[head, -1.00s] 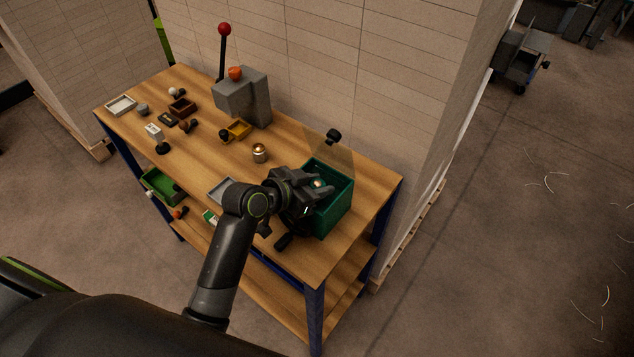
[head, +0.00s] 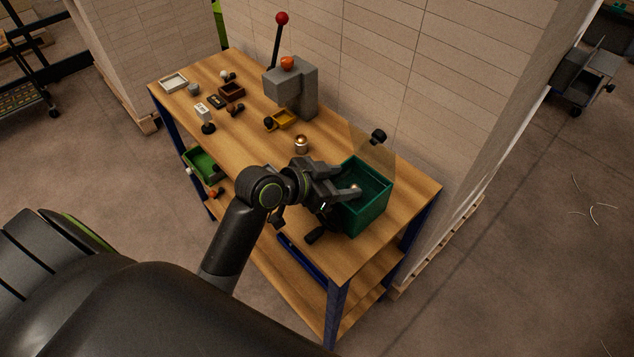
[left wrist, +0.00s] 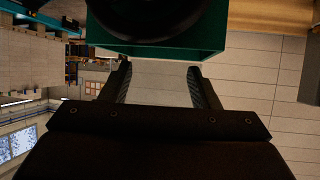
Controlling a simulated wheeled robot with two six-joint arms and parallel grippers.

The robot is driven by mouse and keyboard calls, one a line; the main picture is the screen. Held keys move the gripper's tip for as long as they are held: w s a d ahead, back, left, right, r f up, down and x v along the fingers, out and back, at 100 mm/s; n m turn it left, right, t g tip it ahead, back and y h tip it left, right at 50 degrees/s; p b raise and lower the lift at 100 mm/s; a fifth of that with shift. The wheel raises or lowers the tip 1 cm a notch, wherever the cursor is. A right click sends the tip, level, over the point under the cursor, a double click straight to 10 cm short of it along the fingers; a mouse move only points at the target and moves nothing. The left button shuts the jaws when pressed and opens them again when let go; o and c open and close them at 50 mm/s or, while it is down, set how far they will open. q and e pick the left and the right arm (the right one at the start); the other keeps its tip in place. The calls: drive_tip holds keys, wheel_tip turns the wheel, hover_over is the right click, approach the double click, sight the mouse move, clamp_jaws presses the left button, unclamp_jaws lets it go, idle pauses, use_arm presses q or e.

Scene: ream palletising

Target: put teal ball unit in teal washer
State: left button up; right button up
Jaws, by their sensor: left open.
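The teal washer (head: 371,212) is an open-topped box at the right end of the bench, with a clear raised lid (head: 372,145) and a black knob (head: 378,136) behind it. My left gripper (head: 344,198) is open at the washer's left rim. A small shiny coppery ball (head: 355,187) shows by its fingertips, at the washer's opening; I cannot tell whether it is the teal ball unit. The left wrist view shows the open jaws (left wrist: 160,85) with nothing between them, the washer (left wrist: 212,45) beyond, and a dark round thing (left wrist: 155,18) in front of it. My right gripper is not in view.
A brass-topped piece (head: 302,145) stands on the bench left of the washer. A brick-like wall stands behind. The bench's right corner is clear.

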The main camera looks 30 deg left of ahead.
use_arm(q)
drive_tip(key=v, duration=0.7)
drive_tip(key=shift+b, duration=0.3)
drive_tip(key=shift+s+a, duration=0.1)
drive_tip(key=shift+s, duration=0.05)
drive_tip(key=shift+f, duration=0.1)
